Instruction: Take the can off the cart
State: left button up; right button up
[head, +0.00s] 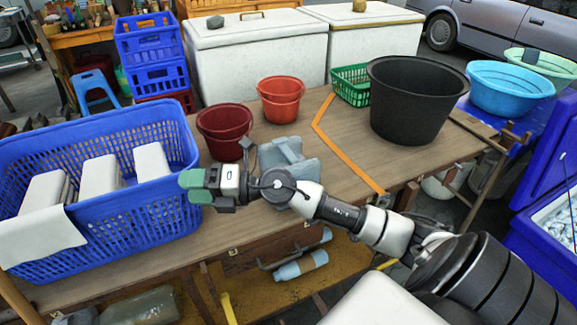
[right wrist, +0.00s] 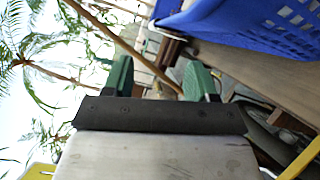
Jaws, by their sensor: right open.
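The wooden cart (head: 340,140) fills the middle of the head view, with a lower shelf under its top. A light blue cylinder (head: 300,265) lies on its side on that shelf; I cannot tell whether it is the can. My right gripper (head: 188,187) is above the cart top, beside the right end of the blue basket, and its green fingers point left. It is open; the right wrist view shows the fingers apart with nothing gripped between them (right wrist: 160,80). My left gripper is not in view.
The blue basket (head: 105,213) holds white blocks. Red buckets (head: 222,132), a blue-grey object (head: 285,152), a green basket (head: 350,82) and a black tub (head: 415,100) stand on the cart top. Its middle right is clear. A clear container (head: 145,306) lies low at left.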

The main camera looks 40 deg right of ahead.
jog(key=w+d+f+n+g+h, duration=0.2)
jog(key=d+f+n+g+h, duration=0.15)
jog(key=d, duration=0.25)
jog(key=m+g+h, duration=0.2)
jog(key=g+h, duration=0.2)
jog(key=h, duration=0.7)
send_near(289, 153)
jog(key=shift+w+f, duration=0.2)
jog(key=shift+f, duration=0.4)
jog(key=x, duration=0.4)
jog(key=shift+w+d+f, duration=0.1)
jog(key=shift+d+f, duration=0.1)
jog(key=shift+f, duration=0.1)
jog(key=p+x, duration=0.1)
jog(key=x, duration=0.5)
jog(key=shift+a, duration=0.15)
grip_shut()
jog(key=shift+r, duration=0.1)
jog(key=shift+r, duration=0.1)
